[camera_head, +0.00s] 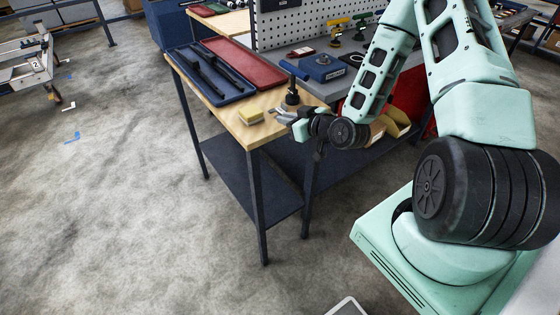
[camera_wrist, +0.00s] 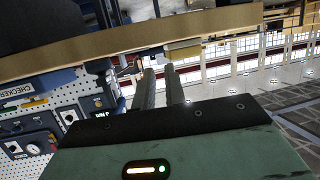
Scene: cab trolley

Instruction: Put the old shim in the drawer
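My gripper (camera_head: 280,115) is at the near right corner of the wooden bench top. In the wrist view its two grey fingers (camera_wrist: 161,76) stand a little apart, with background showing between them and nothing seen held. A small yellow block with a pale side (camera_head: 250,116) lies on the bench just left of the fingertips. A yellowish block also shows beyond the fingers in the wrist view (camera_wrist: 183,53). I cannot pick out the old shim with certainty. No drawer is clearly recognizable in either view.
A dark upright tool (camera_head: 292,94) stands close behind my gripper. A blue tray (camera_head: 212,75) and a red tray (camera_head: 245,63) lie farther back on the bench. A grey bench (camera_head: 330,88) with a blue block and pegboard adjoins. The floor at left is mostly clear.

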